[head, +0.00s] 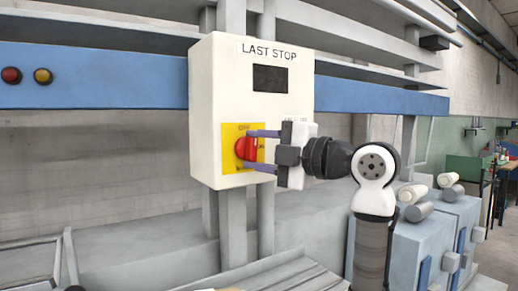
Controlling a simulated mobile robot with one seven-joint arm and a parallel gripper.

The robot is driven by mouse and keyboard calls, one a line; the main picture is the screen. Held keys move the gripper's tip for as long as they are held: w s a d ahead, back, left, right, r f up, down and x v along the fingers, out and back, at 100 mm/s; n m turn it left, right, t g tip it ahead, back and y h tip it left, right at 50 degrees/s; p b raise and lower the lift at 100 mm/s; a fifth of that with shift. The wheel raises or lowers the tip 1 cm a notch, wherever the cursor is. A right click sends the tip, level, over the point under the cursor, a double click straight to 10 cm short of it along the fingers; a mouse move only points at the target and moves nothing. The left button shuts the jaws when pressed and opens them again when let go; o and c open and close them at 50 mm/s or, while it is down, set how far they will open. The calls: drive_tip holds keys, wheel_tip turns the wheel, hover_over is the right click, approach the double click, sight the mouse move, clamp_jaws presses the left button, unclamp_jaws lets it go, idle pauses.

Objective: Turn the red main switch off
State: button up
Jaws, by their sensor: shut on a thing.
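The red main switch (241,148) is a red rotary knob on a yellow plate (230,168), low on the front of a white box (218,95) marked "LAST STOP". My gripper (252,150) comes from the right, with one purple finger above the knob and one below it. It is shut on the knob. The fingers cover part of the plate, and its lettering is too small and too hidden to read fully. I cannot tell the knob's exact angle.
A dark display window (270,79) sits above the switch. A blue rail (110,80) runs behind the box, with a red button (11,75) and an amber button (43,76) at far left. Grey cabinets (425,245) stand at the right behind my arm.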

drive_tip(key=shift+n, duration=0.6)
drive_tip(key=o, duration=1)
drive_tip(key=shift+d, duration=0.1)
drive_tip(key=b+v, duration=0.1)
drive_tip(key=v, duration=0.8)
drive_tip(key=b+v, duration=0.1)
drive_tip(key=v, duration=0.3)
drive_tip(key=shift+s+d+r+b, duration=0.25)
drive_tip(key=shift+s+b, duration=0.05)
drive_tip(key=shift+b, duration=0.05)
